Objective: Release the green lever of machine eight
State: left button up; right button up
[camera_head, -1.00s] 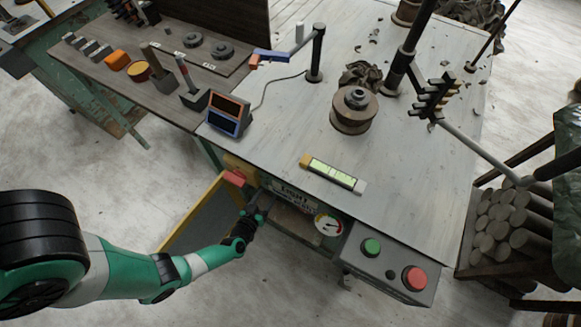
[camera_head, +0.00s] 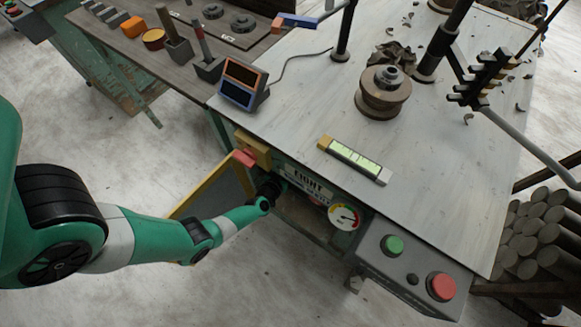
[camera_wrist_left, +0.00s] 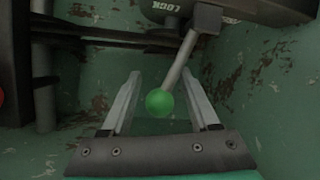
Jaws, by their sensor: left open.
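The green lever's ball knob (camera_wrist_left: 160,102) shows in the left wrist view on a grey rod (camera_wrist_left: 179,62) that hangs down and left from a dark pivot block. My left gripper (camera_wrist_left: 160,92) is open, with one finger on each side of the knob; I cannot tell whether either touches it. In the head view my left gripper (camera_head: 270,188) reaches the front of machine eight, just left of its "EIGHT" plate (camera_head: 308,182). The lever is hidden there. Part of the word "LOCK" shows above the lever in the wrist view. My right gripper is not in view.
A yellow-framed panel (camera_head: 205,190) and a red block (camera_head: 244,158) are close to my left wrist. A gauge (camera_head: 344,216) and a control box with green (camera_head: 392,245) and red (camera_head: 441,286) buttons are to the right. A dark bar (camera_wrist_left: 100,38) crosses left of the lever.

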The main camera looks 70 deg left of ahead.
pick_arm(q)
grip_shut()
dwell(1.3)
